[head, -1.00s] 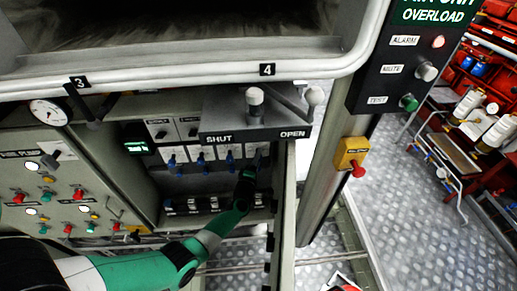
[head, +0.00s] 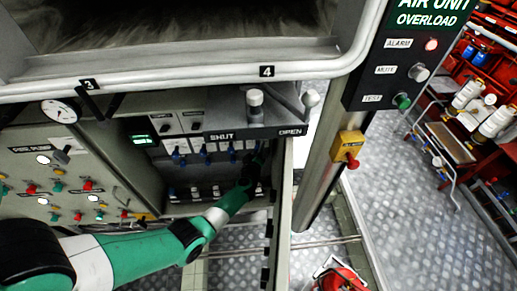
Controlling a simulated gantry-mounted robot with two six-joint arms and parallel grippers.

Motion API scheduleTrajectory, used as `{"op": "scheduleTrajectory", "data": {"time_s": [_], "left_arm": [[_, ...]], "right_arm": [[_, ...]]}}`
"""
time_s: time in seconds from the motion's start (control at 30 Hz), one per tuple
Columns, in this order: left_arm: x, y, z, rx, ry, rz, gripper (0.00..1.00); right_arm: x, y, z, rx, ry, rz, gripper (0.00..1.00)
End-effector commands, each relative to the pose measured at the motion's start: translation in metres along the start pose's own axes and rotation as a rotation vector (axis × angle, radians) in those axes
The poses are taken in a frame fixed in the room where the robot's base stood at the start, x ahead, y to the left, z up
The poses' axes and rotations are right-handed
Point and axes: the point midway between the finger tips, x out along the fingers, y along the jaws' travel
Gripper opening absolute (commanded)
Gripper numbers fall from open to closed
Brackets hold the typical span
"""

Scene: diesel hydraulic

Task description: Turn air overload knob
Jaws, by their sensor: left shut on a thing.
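The AIR UNIT OVERLOAD panel (head: 375,88) hangs at the upper right. My left gripper (head: 257,160) is far from this panel, to the lower left. It is at the right end of a row of blue-handled switches (head: 205,157), shut on what looks like the last one. Its fingertips are small and dark, and the held part is mostly hidden. My right gripper is not in view.
A shelf edge marked SHUT and OPEN with a grey lever (head: 254,105) overhangs my left gripper. A yellow box with a red knob (head: 348,145) is on the post. A control panel (head: 60,180) fills the left. Open metal floor (head: 400,220) lies at right.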

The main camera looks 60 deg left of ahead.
Motion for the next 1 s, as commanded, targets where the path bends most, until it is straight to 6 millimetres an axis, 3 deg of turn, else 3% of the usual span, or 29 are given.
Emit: {"op": "scheduleTrajectory", "data": {"time_s": [0.53, 0.57, 0.7, 1.0], "left_arm": [[0.0001, 0.0005, -0.0003, 0.029, 0.001, -0.010, 0.00], [0.0001, 0.0004, -0.0003, 0.029, 0.001, -0.010, 0.40], [0.0001, 0.0004, -0.0003, 0.029, 0.001, -0.011, 0.65], [-0.0003, 0.0000, -0.0001, 0.029, 0.001, -0.011, 0.66]], "right_arm": [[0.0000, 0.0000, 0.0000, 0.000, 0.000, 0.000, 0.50], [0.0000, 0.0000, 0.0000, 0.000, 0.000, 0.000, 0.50], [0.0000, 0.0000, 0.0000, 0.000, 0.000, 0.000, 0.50], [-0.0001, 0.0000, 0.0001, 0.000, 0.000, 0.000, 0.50]]}}
